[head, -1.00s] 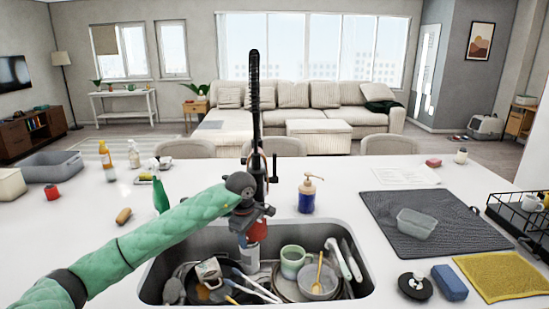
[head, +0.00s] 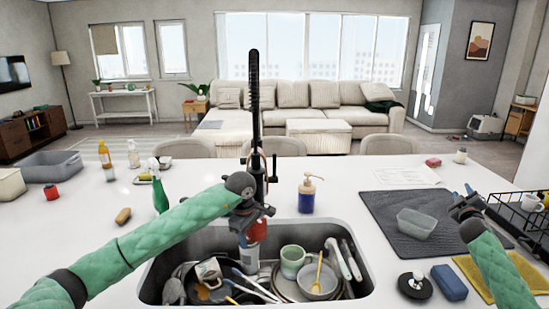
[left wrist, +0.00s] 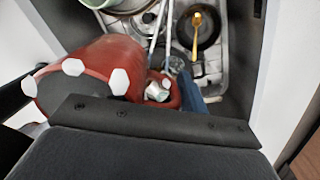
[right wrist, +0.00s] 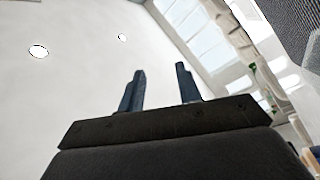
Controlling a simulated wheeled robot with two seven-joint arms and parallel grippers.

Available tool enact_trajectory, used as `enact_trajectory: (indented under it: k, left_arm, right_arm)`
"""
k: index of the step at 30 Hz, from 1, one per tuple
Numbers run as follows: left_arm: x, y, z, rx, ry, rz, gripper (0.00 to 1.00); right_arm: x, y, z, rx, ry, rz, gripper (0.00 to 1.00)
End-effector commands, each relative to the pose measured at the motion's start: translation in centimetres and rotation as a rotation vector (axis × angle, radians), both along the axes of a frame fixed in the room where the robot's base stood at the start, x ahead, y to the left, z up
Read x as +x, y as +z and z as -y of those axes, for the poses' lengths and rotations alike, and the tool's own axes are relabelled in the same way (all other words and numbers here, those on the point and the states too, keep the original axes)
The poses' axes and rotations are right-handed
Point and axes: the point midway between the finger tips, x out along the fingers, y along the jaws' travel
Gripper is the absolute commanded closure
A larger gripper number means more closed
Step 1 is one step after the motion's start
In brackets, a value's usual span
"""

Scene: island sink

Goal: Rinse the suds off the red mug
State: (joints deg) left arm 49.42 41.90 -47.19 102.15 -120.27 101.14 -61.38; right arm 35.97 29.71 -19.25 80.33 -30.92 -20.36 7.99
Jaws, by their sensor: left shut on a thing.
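The red mug (head: 258,231) is held in the sink (head: 207,243), just below the black faucet (head: 256,110). My left gripper (head: 245,236) is shut on it, and the arm hides part of it. In the left wrist view the mug (left wrist: 100,75) is tilted, with several white suds patches on its outside. More white shows near its handle. A pale shape shows below it in the head view; I cannot tell whether it is water. My right gripper (head: 463,200) is open and empty above the grey drying mat (head: 385,208); its parted fingertips show in the right wrist view (right wrist: 160,90).
The sink holds a green mug (head: 293,260), a bowl with a yellow spoon (head: 318,272) and several other dishes. A blue soap dispenser (head: 306,195) stands behind it. A clear container (head: 416,223) is on the mat. A dish rack (head: 520,215) stands at the far right.

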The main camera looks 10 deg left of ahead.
Motion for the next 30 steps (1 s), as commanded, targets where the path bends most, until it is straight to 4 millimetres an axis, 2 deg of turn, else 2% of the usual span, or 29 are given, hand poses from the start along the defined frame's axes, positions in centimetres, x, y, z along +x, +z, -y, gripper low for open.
enact_trajectory:
  k: [1,6,15,23,30]
  left_arm:
    - [0.0,0.1,0.0,0.000,0.000,0.001,0.95]
    - [0.0,0.1,0.0,0.000,0.000,0.001,0.95]
    - [0.0,0.1,0.0,0.000,0.000,0.001,0.95]
    - [0.0,0.1,0.0,0.000,0.000,0.001,0.95]
    - [0.0,0.1,0.0,0.000,0.000,0.001,0.95]
  right_arm:
    - [0.7,0.7,-2.2,-0.043,0.022,0.005,0.66]
    - [2.3,2.2,-9.3,-0.211,0.091,0.022,0.66]
    - [3.9,4.9,-22.2,-0.534,0.205,0.084,0.66]
    - [3.8,6.7,-33.5,-0.856,0.294,0.178,0.66]
    - [2.6,7.7,-44.0,-1.207,0.362,0.309,0.66]
